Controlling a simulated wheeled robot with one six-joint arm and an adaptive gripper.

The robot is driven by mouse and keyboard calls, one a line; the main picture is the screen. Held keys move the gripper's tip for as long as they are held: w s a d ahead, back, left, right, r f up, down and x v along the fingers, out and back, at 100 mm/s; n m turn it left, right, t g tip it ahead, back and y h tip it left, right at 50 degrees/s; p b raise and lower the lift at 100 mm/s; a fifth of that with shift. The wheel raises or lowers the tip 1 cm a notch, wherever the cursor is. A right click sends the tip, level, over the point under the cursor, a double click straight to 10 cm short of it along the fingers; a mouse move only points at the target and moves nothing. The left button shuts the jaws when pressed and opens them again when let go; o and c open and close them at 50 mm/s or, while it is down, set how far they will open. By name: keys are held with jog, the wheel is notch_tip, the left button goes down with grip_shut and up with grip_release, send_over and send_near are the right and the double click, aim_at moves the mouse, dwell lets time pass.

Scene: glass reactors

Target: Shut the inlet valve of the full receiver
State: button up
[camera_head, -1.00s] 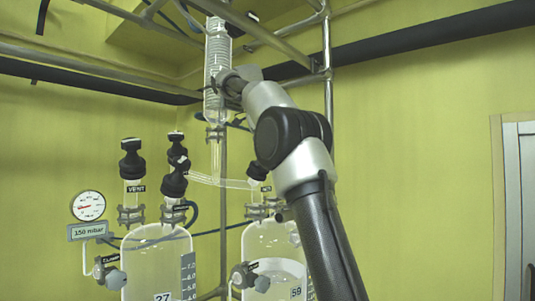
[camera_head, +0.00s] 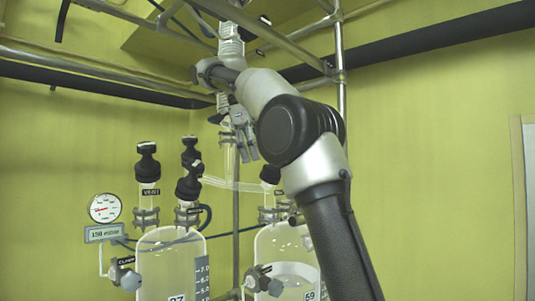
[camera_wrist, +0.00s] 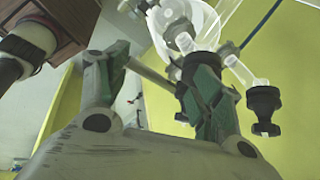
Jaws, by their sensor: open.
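Two glass receivers stand low in the head view: the left receiver (camera_head: 158,262) and the right receiver (camera_head: 272,245), where a pale level shows. I cannot tell for sure which is full. Black-capped valves rise above the left one: a vent valve (camera_head: 148,165) and a slanted black valve knob (camera_head: 188,186). Another black knob (camera_head: 270,174) sits above the right receiver. My gripper (camera_head: 243,145) points down, open and empty, above and between the receivers, apart from the knobs. Its fingers show in the wrist view (camera_wrist: 155,75), with a black knob (camera_wrist: 263,103) beside the right finger.
A pressure gauge (camera_head: 104,208) and its display (camera_head: 104,233) stand at the left. A glass tube (camera_head: 230,184) links the valves. The right wall side is clear.

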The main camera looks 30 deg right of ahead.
jog(key=shift+s+a, duration=0.2)
jog(key=shift+a, duration=0.6)
